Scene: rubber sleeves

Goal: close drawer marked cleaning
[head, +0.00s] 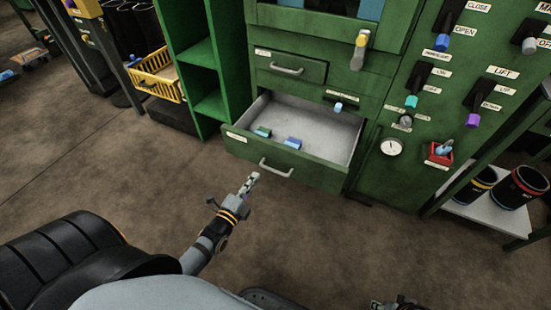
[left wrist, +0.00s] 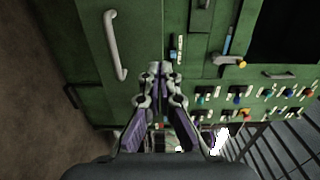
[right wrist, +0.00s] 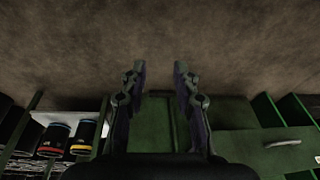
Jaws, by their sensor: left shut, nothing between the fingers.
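A green drawer (head: 331,167) stands pulled out of the green cabinet, with its pale interior showing. Its front has a curved metal handle (head: 276,168) and a small label (head: 237,137) too small to read. A green block (head: 263,132) and a blue block (head: 292,143) lie inside. My left gripper (head: 255,178) is shut and empty, near the handle's left end in the head view. In the left wrist view its closed fingertips (left wrist: 160,68) are apart from a handle (left wrist: 115,45). My right gripper (right wrist: 160,68) is open and empty, facing the bare floor.
A smaller shut drawer (head: 290,69) sits above the open one. A control panel with knobs and a gauge (head: 391,147) is at the right. Green shelves (head: 207,70) and a yellow basket (head: 155,76) stand left. The brown floor (head: 130,170) in front is clear.

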